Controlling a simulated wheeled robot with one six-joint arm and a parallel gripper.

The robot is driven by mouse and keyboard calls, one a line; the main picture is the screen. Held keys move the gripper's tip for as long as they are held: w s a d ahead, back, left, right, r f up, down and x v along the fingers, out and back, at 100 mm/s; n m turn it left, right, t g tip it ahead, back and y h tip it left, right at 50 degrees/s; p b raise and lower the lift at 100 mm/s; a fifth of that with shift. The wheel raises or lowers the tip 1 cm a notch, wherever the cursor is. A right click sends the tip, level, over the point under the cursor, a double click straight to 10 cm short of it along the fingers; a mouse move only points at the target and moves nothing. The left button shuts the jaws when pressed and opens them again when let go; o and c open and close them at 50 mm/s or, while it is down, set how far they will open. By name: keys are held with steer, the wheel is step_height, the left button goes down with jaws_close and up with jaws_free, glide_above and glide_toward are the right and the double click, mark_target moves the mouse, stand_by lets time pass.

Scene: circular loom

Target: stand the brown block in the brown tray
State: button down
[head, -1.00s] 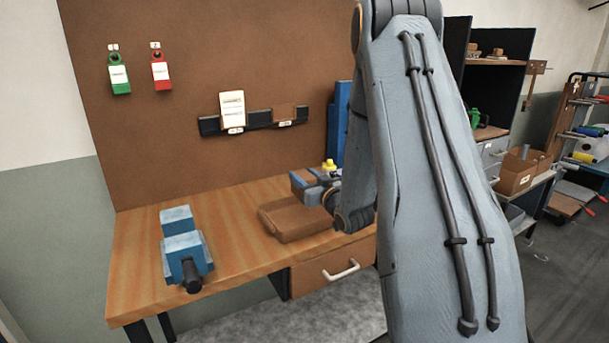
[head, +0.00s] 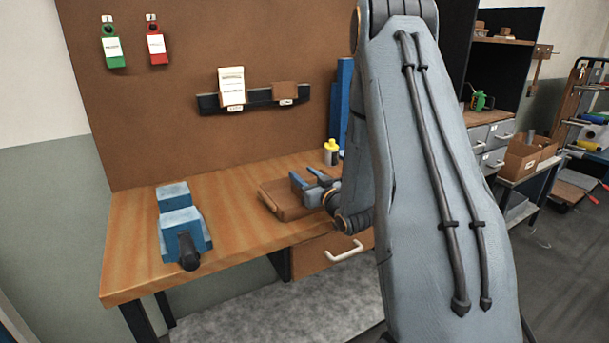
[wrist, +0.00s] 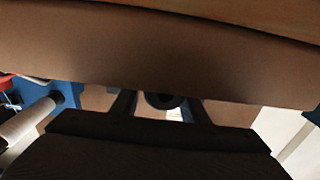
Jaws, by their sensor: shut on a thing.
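The brown tray (head: 272,203) lies on the wooden bench near its front edge, in the middle of the head view. My gripper (head: 307,178), with blue fingers, is low over the tray's right part. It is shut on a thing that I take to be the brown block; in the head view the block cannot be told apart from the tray. In the wrist view a wide brown surface (wrist: 150,50), probably the held block close to the camera, fills the upper part. Whether the block touches the tray floor is hidden.
A blue vise (head: 182,228) stands on the bench at left. A yellow-capped bottle (head: 331,155) stands behind my gripper, by a blue upright (head: 344,105). A rack (head: 262,97) hangs on the back board. The bench between vise and tray is clear.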

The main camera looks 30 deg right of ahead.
steer(key=shift+f, duration=0.35)
stand_by(0.3)
steer(key=c, duration=1)
jaws_free()
steer(key=shift+s+d+b, duration=0.1)
steer(key=shift+s+b, duration=1.05)
steer(key=shift+s, duration=2.75)
